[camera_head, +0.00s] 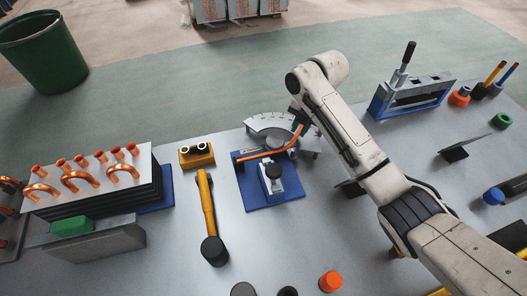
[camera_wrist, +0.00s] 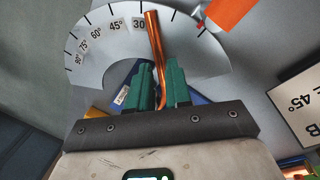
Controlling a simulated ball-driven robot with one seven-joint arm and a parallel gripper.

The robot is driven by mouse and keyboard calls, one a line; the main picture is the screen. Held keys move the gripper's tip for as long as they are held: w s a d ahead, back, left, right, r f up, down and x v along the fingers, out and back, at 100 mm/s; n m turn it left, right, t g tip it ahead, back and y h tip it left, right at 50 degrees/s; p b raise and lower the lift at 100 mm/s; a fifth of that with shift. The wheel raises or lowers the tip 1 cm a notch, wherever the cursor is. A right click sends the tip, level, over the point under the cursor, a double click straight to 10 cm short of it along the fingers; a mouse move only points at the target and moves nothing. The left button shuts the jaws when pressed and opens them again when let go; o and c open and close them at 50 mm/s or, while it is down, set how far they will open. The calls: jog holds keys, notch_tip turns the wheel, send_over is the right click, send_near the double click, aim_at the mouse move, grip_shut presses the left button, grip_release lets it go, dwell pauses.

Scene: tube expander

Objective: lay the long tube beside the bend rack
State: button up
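The long copper tube (camera_head: 270,154) shows in the head view at the blue-based bending tool (camera_head: 272,195), with a bend near its right end, which rises toward my gripper (camera_head: 300,118). In the wrist view the tube (camera_wrist: 154,40) runs between the green fingers of my gripper (camera_wrist: 162,82), over the angle dial. The fingers appear closed on it from both sides. The bend rack (camera_head: 140,168), a dark block with a pale top, stands at the left and holds several copper bends and upright stubs. My arm hides part of the gripper in the head view.
A yellow-handled tool (camera_head: 206,205) lies between the rack and the bending tool. A yellow block (camera_head: 196,155) sits behind it. A grey box with a green piece (camera_head: 72,226) stands before the rack. A blue-based tool (camera_head: 412,95) stands back right. The front-left bench has clear room.

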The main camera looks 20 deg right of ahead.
jog(key=shift+w+f, duration=0.1)
jog(key=shift+f, duration=0.6)
jog(key=shift+c, duration=0.4)
grip_shut()
jog(key=shift+r, duration=0.15)
